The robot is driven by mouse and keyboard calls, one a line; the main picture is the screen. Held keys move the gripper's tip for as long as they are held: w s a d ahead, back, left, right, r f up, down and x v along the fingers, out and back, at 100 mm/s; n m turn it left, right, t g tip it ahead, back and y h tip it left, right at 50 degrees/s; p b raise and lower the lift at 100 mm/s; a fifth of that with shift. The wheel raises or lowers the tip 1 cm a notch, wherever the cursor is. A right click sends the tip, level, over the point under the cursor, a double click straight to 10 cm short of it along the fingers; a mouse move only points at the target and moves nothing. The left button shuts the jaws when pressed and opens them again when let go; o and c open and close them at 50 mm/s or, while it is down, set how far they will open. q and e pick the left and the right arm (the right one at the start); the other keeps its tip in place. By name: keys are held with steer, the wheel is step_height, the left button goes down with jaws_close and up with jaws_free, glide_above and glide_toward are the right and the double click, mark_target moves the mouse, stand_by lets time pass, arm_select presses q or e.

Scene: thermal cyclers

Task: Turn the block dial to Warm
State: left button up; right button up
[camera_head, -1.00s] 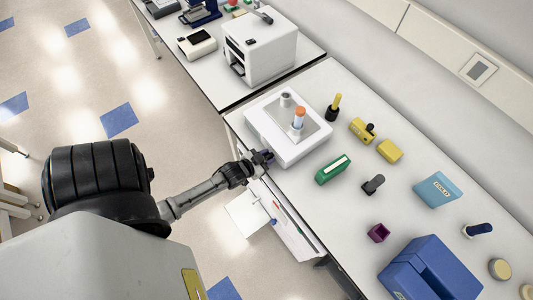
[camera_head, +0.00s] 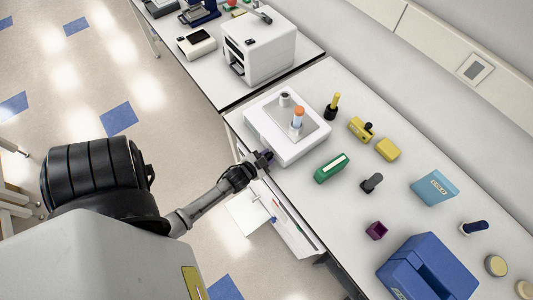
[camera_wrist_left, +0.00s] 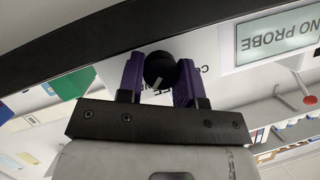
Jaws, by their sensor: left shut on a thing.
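The white block unit (camera_head: 267,140) sits near the front edge of the bench, with an orange-capped tube (camera_head: 298,120) standing on it. My left gripper (camera_head: 262,160) is at its front face. In the left wrist view, the purple fingers (camera_wrist_left: 159,78) are shut on the round black dial (camera_wrist_left: 158,66), one on each side. A white pointer mark on the dial slants toward the lower left of that view. Upside-down lettering beside the dial is partly hidden by the fingers, so I cannot read the setting. A display (camera_wrist_left: 278,38) reads NO PROBE. My right gripper is not in view.
Right of the unit on the bench are a green box (camera_head: 331,168), yellow blocks (camera_head: 388,149), a purple cup (camera_head: 376,231) and a blue machine (camera_head: 430,270). A white machine (camera_head: 262,50) stands on the farther bench. Open floor lies left of the bench.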

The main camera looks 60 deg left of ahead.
arm_select(q)
steer(key=o, duration=0.6)
steer(key=shift+o, duration=0.2)
steer(key=v, duration=1.3)
steer(key=shift+s+d+b, duration=0.15)
steer(key=shift+s+b, duration=0.2)
steer(key=shift+r, duration=0.1)
